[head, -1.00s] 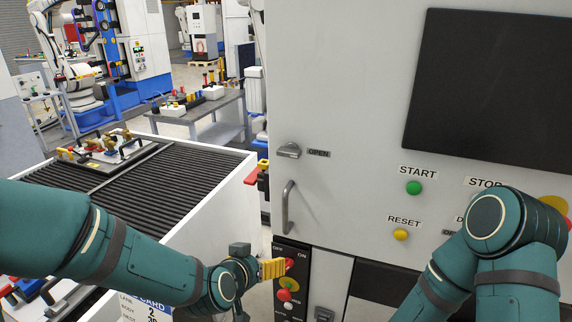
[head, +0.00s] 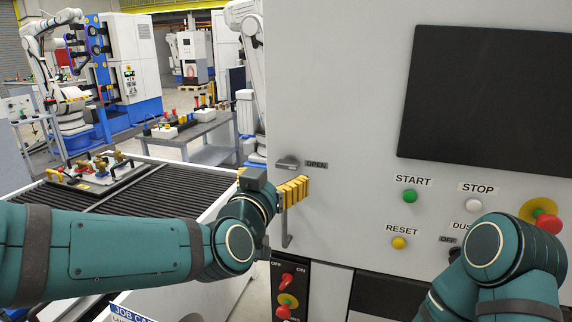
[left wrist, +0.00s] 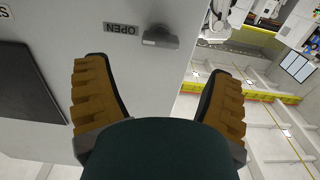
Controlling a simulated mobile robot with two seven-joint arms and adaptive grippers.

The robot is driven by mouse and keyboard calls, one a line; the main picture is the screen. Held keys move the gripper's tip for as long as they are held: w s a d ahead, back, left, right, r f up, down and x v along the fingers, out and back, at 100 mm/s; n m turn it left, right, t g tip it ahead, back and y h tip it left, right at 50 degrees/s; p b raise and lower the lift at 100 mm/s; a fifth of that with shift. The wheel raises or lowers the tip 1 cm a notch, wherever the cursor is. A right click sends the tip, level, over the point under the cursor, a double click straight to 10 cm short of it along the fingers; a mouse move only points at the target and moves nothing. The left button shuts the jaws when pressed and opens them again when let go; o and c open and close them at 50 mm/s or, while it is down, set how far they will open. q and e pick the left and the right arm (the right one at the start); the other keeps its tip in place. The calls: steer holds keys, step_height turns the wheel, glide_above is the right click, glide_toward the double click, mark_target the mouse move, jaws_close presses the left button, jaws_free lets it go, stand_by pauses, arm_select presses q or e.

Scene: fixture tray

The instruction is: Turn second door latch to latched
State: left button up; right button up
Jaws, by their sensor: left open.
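A grey door latch (head: 288,162) sits on the pale machine front, with its grip roughly level beside the label OPEN (head: 316,164). The latch (left wrist: 160,37) and the upside-down label also show near the top of the left wrist view. My left gripper (head: 295,191) is just below the latch in the head view, with its yellow fingers apart and nothing between them. In the left wrist view the latch lies beyond the fingertips, between the two finger lines, and no contact shows. My right gripper is out of view; only part of that arm shows.
A door handle (head: 286,241) is partly hidden behind my left gripper. Below it is a dark switch panel (head: 291,295) with red knobs. Buttons and a dark screen (head: 480,100) are to the right. A ribbed table (head: 150,170) with a fixture stands at left.

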mark_target(286, 165)
arm_select(q)
steer(key=x, duration=0.7)
steer(key=shift+p, duration=0.35)
steer(key=shift+c, duration=0.3)
steer(key=shift+f, duration=0.1)
steer(key=c, duration=1.1)
